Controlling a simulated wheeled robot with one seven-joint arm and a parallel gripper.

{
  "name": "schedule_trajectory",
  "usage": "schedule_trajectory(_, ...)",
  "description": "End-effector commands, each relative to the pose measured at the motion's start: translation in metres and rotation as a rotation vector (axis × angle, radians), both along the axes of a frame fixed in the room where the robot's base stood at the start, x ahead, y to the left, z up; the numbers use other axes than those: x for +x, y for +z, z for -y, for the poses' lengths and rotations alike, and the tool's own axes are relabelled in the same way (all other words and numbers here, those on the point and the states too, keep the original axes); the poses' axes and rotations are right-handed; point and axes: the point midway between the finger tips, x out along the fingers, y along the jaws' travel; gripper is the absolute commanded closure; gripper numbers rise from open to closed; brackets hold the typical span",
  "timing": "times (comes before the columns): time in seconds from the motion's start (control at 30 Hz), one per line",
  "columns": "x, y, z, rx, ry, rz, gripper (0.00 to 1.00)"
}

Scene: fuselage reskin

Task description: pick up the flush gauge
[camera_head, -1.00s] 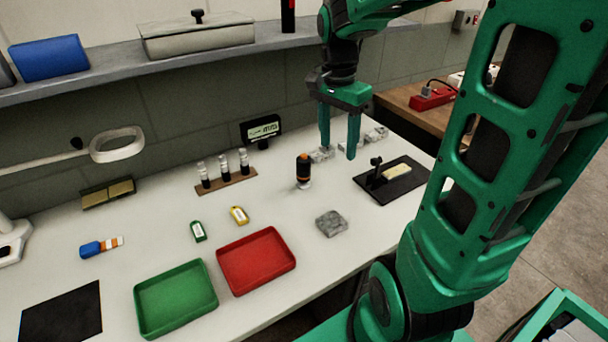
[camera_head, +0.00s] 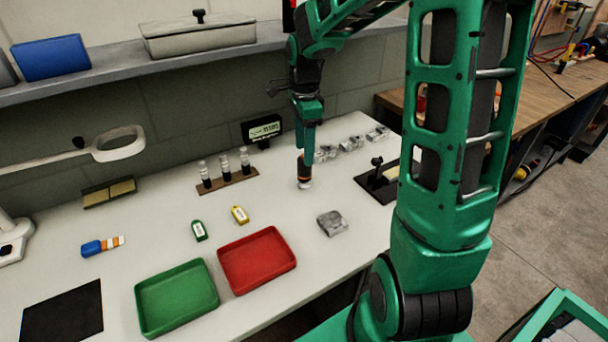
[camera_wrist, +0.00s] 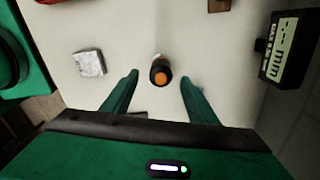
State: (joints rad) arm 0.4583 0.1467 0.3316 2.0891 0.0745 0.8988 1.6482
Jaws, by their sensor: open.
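The flush gauge, which I take to be the small upright black cylinder with an orange band and pale foot (camera_head: 304,174), stands on the white bench. In the wrist view its round orange top (camera_wrist: 161,78) shows between the two fingertips. My gripper (camera_head: 306,152) points down over it, its green fingers overlapping the gauge's top in the head view. In the wrist view my gripper (camera_wrist: 158,84) is open, with one finger on each side of the gauge and a gap on both sides. Neither finger visibly touches it. The fingertips' exact height against the gauge is unclear.
A vial rack (camera_head: 228,181) and a digital display (camera_head: 262,130) stand behind, to the left. A grey block (camera_head: 332,223) lies in front. Clear parts (camera_head: 350,144) and a black plate (camera_head: 378,186) are to the right. Red (camera_head: 257,262) and green (camera_head: 176,299) trays sit nearer.

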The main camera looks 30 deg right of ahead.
Motion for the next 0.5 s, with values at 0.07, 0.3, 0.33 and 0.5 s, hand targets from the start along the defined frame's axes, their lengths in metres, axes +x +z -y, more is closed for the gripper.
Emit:
schedule_trajectory(0.07, 0.000, -0.010, 0.000, 0.001, 0.000, -0.005, 0.46)
schedule_trajectory(0.3, 0.002, -0.042, 0.002, 0.001, -0.001, -0.004, 0.46)
schedule_trajectory(0.33, 0.002, -0.044, 0.002, 0.001, -0.001, -0.004, 0.46)
schedule_trajectory(0.5, 0.002, -0.049, 0.002, 0.000, 0.000, -0.001, 0.46)
